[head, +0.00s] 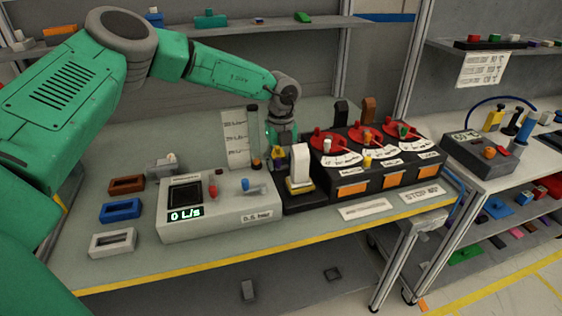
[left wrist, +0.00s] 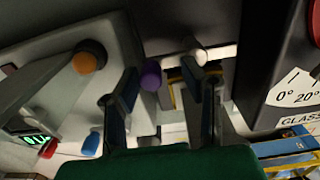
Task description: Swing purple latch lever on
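The purple latch lever's rounded end (left wrist: 150,76) shows in the left wrist view, between my fingers and close to the left-hand one; I cannot tell whether they touch. A pale rod with a white tip (left wrist: 193,52) lies beyond the fingers, nearer the right-hand one. My left gripper (left wrist: 168,84) is open, its two fingers well apart. In the head view my left gripper (head: 283,140) points down behind the grey console, left of the red-dial unit. My right gripper is not in view.
The grey console (head: 217,220) with a "0 L/s" display stands in front. A white block lever (head: 299,164) stands close right of my gripper, beside the black unit with red dials (head: 384,172). A clear tube (head: 254,135) stands close left. Small trays (head: 121,210) lie at left.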

